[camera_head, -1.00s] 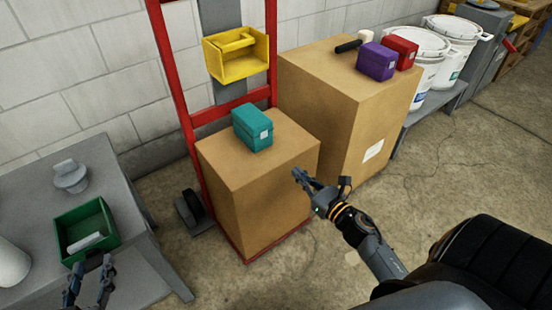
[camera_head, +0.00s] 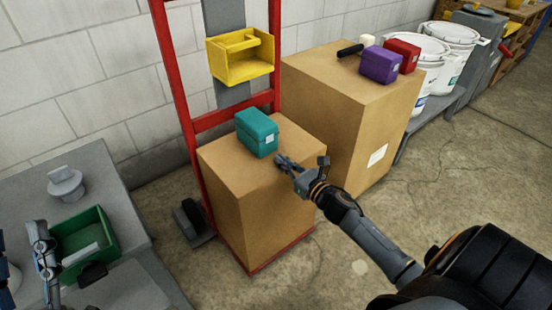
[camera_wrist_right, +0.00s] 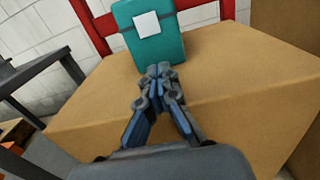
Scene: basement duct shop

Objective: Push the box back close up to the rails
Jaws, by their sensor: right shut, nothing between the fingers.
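A teal box (camera_head: 257,133) with a white label sits on top of a cardboard carton (camera_head: 265,205). The carton stands on a hand truck with red rails (camera_head: 182,110), and the teal box is near the carton's back edge, by the rails. My right gripper (camera_head: 281,161) is shut and empty, low over the carton's top, just in front of the teal box. In the right wrist view its fingertips (camera_wrist_right: 160,72) are at the lower edge of the teal box (camera_wrist_right: 150,35); I cannot tell whether they touch. My left gripper (camera_head: 55,265) is at the lower left, partly out of frame.
A yellow bin (camera_head: 240,58) hangs on the hand truck above. A larger carton (camera_head: 345,130) stands to the right, carrying a purple box (camera_head: 381,64) and a red box (camera_head: 403,54). A grey table (camera_head: 115,205) with a green bin (camera_head: 110,240) is at the left.

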